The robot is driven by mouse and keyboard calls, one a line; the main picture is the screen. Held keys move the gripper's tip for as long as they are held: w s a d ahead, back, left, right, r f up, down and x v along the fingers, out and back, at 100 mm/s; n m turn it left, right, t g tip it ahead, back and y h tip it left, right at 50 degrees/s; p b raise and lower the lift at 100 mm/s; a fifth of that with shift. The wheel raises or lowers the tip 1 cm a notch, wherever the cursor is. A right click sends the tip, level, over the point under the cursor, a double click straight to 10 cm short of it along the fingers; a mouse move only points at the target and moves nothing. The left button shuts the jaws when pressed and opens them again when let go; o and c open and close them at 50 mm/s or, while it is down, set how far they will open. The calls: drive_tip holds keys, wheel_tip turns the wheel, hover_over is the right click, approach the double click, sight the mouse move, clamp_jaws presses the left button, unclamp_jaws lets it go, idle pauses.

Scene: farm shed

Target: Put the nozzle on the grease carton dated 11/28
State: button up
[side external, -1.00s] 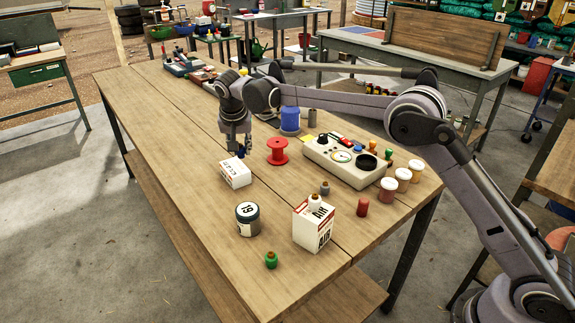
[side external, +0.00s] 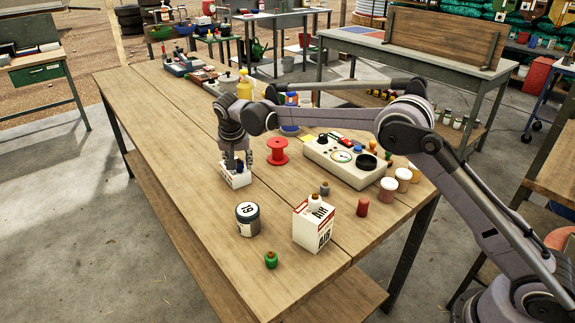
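My gripper (side external: 237,166) points down at a small white carton (side external: 236,181) on the wooden table and covers most of its top. A small blue patch shows near the fingertips; I cannot tell whether it is a nozzle or part of my gripper. Whether the fingers are open or shut is hidden, and contact with the carton is unclear. A larger white carton (side external: 313,229) with red and black lettering stands nearer the front, with a white, brown-tipped piece (side external: 315,201) at its top. No date is readable on either carton.
A red spool (side external: 278,151) and a beige instrument box (side external: 345,161) are right of my gripper. The table's left side is clear.

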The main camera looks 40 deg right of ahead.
drive_tip(key=shift+r, duration=0.1)
drive_tip(key=v, duration=1.1)
drive_tip(key=s+d+r+n, duration=0.2)
drive_tip(key=s+d+r, duration=0.2)
drive_tip(key=s+r, duration=0.25)
drive_tip(key=s+d+f+n+t+y, duration=0.15)
drive_tip(key=s+d, duration=0.25)
drive_tip(key=s, duration=0.6)
drive_tip(key=s+d+f+n+t+y, duration=0.15)
drive_tip(key=s+d, duration=0.25)
drive_tip(key=s, duration=0.6)
drive_tip(key=s+f+n, duration=0.2)
drive_tip(key=s+f, duration=0.4)
drive_tip(key=s, duration=0.2)
drive_tip(key=shift+s+d+t, duration=0.3)
drive_tip(key=shift+s+d, duration=0.1)
drive_tip(key=shift+d, duration=0.05)
